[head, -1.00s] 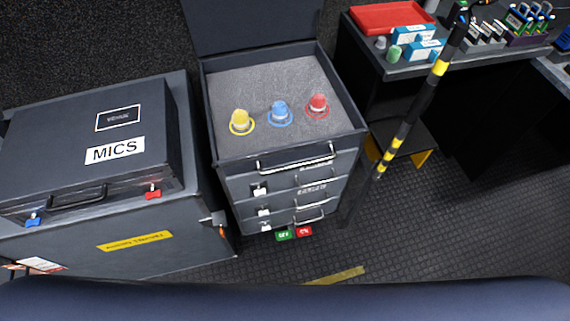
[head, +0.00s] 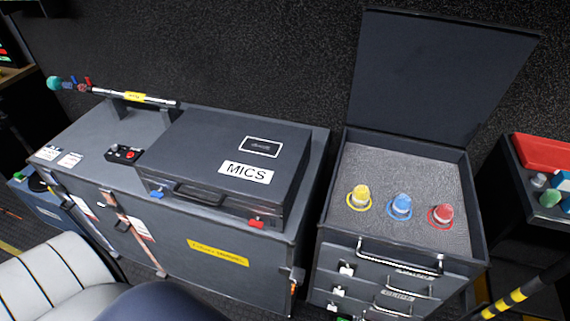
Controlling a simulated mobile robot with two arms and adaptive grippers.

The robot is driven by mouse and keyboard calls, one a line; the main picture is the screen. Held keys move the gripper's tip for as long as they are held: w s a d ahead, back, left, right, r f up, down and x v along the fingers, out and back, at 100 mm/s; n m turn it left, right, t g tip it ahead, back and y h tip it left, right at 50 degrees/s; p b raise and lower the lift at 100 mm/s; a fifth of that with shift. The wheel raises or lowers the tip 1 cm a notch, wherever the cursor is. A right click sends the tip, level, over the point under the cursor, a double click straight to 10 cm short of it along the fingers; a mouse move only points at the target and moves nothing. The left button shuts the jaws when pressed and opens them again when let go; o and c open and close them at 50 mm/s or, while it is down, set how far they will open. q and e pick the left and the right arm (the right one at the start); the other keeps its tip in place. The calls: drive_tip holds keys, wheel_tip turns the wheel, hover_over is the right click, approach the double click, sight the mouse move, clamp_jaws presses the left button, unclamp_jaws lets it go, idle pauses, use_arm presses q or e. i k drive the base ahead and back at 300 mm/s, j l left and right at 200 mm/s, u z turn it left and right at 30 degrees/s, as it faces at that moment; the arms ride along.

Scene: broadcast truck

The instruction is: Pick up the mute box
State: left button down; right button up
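A small black box with a red button (head: 124,153), which looks like the mute box, sits on top of the long grey case (head: 90,138). It is just left of the black MICS case (head: 225,150) and does not appear to be held by anything. Any lettering on it is too small to read. Neither of my grippers shows in the head view.
A pole with coloured ends (head: 130,97) lies along the back of the grey case. A white seat (head: 50,280) stands at the lower left. Right is an open-lidded drawer unit (head: 390,262) holding yellow, blue and red knobs. A red tray (head: 545,152) is at far right.

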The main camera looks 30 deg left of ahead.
sight(120, 157)
drive_tip(key=u, duration=2.2)
drive_tip(key=z, duration=0.2)
drive_tip(key=i+j+z, duration=0.25)
drive_tip(key=j, duration=0.15)
drive_tip(key=j+z, duration=0.3)
drive_tip(key=i+j+z, duration=0.25)
drive_tip(key=j, duration=0.25)
drive_tip(key=k, duration=0.1)
